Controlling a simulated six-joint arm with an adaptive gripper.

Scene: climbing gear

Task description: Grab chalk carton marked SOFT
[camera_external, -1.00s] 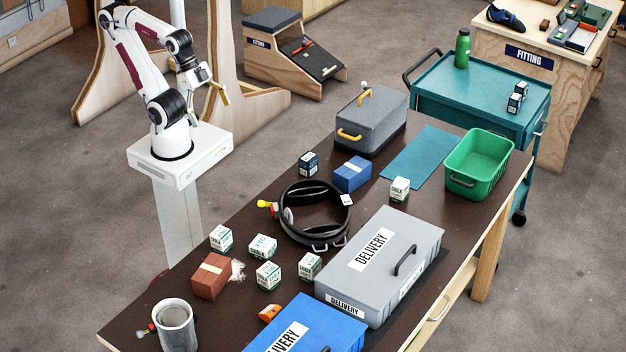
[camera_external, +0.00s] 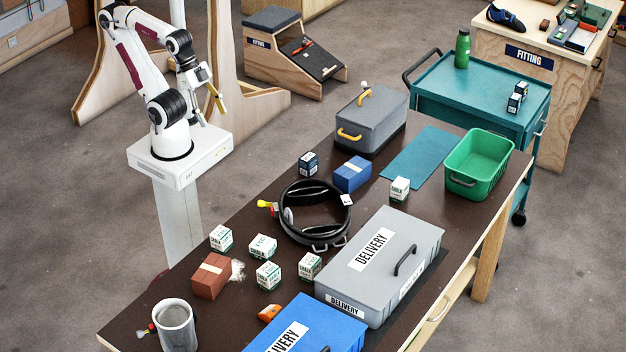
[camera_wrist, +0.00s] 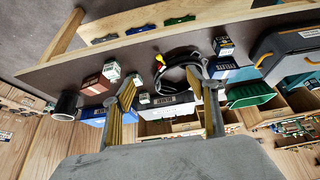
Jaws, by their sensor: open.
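Several small white-and-green chalk cartons stand on the dark table: two at the left (camera_external: 221,238) (camera_external: 263,247), two nearer the front (camera_external: 268,275) (camera_external: 310,267), and one farther right (camera_external: 400,188). A dark blue-and-white carton (camera_external: 308,164) stands behind the black harness. The small print is too fine for me to tell which carton is marked SOFT. My gripper (camera_external: 213,102) is open and empty, in the air left of the table, far from the cartons. In the wrist view its yellowish fingers (camera_wrist: 164,90) are spread wide, with the table beyond them.
The table also holds a red-brown block (camera_external: 211,277), a grey pot (camera_external: 176,325), the harness (camera_external: 316,213), a grey DELIVERY box (camera_external: 378,262), a blue box (camera_external: 310,328), a blue block (camera_external: 352,174), a grey case (camera_external: 370,122) and a green bin (camera_external: 477,166). A teal cart (camera_external: 480,95) stands behind.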

